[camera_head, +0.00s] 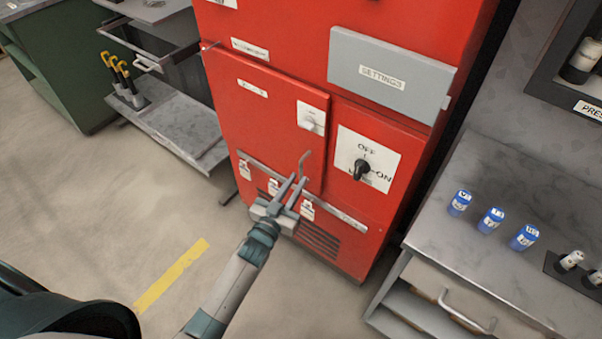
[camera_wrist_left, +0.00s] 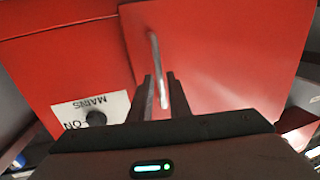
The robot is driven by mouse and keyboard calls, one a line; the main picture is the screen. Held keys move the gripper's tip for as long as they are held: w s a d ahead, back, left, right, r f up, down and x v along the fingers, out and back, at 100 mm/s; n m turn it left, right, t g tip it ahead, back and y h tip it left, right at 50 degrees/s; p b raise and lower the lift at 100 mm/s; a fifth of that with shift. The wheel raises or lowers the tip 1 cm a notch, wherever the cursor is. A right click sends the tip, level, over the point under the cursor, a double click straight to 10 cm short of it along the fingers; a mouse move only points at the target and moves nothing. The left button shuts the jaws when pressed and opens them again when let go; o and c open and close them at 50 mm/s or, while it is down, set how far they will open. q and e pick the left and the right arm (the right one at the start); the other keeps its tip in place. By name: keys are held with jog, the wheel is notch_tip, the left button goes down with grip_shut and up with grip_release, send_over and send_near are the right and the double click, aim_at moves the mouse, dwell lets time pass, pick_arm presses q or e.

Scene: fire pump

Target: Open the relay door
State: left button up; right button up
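The relay door (camera_head: 262,112) is a red panel on the left of the red cabinet's front, with a thin grey bar handle (camera_head: 304,166) near its lower right edge. I cannot tell for sure whether it is flush or slightly ajar. My left gripper (camera_head: 293,188) is at the handle's lower part, its fingers a little apart. In the left wrist view, the handle (camera_wrist_left: 154,58) runs down between the two fingertips (camera_wrist_left: 158,88), in front of the red door (camera_wrist_left: 215,50); I cannot see firm contact on both sides. My right gripper is not in view.
Right of the door is a black rotary switch (camera_head: 362,170) on a white plate, with a grey SETTINGS cover (camera_head: 388,77) above. A grey counter (camera_head: 490,190) with blue cylinders (camera_head: 491,220) stands at right. A cart (camera_head: 165,115) stands left. The floor in front is clear.

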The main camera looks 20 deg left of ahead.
aim_at(300, 176)
pick_arm(q)
jog(key=shift+w+d, duration=0.15)
jog(key=shift+w, duration=0.8)
jog(key=shift+w+d, duration=0.15)
jog(key=shift+w, duration=0.75)
grip_shut()
